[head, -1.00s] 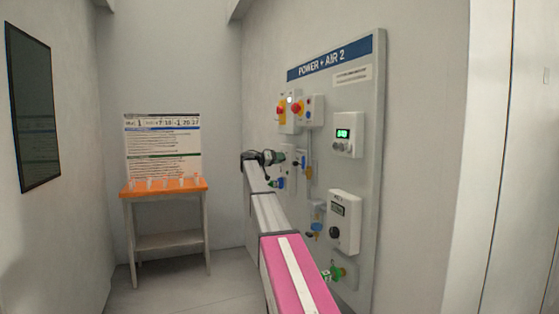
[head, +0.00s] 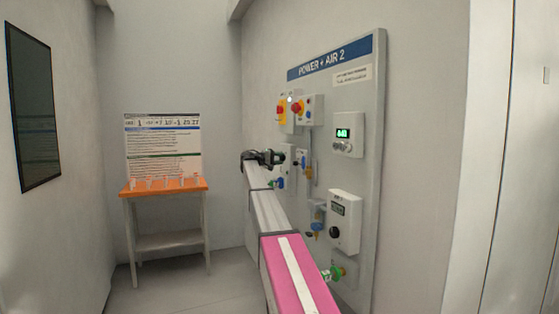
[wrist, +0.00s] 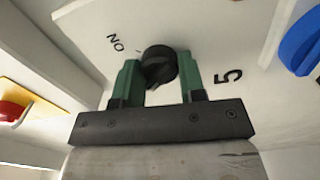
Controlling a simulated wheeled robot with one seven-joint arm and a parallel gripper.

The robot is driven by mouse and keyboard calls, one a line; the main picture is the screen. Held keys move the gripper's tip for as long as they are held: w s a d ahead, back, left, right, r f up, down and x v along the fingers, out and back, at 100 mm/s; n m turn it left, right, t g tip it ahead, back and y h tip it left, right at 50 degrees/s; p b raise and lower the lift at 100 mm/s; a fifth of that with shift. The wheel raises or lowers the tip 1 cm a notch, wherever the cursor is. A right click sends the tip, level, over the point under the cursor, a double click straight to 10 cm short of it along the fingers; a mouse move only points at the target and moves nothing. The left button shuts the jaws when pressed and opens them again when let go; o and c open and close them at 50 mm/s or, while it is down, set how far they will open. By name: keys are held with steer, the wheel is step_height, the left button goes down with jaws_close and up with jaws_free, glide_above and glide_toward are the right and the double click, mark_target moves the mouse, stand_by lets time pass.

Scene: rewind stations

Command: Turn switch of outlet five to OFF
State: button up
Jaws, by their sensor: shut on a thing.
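The switch of outlet five is a round black knob (wrist: 158,60) on a pale box face (wrist: 210,25) in the wrist view. A black "5" is printed to its right and "ON" at its upper left; no OFF mark is visible. My gripper (wrist: 160,82) has its green fingers on either side of the knob, shut on it. The fingers and shadow hide parts of the knob, and its exact pointing is unclear. In the head view my gripper (head: 273,158) is at the left side of the panel, covering most of that outlet.
The POWER + AIR 2 panel (head: 362,215) carries red-and-yellow switches (head: 297,107), a green display unit (head: 347,134) and a lower dial box (head: 343,220). A blue knob (wrist: 300,42) and a red button (wrist: 12,110) lie near my gripper. An orange-topped table (head: 163,187) stands left.

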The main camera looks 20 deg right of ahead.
steer(key=shift+n, duration=0.6)
steer(key=o, duration=0.9)
steer(key=shift+a, duration=0.1)
steer(key=a, duration=1)
steer(key=shift+s+a, duration=0.15)
steer(key=shift+a, duration=0.2)
steer(key=shift+f, duration=0.1)
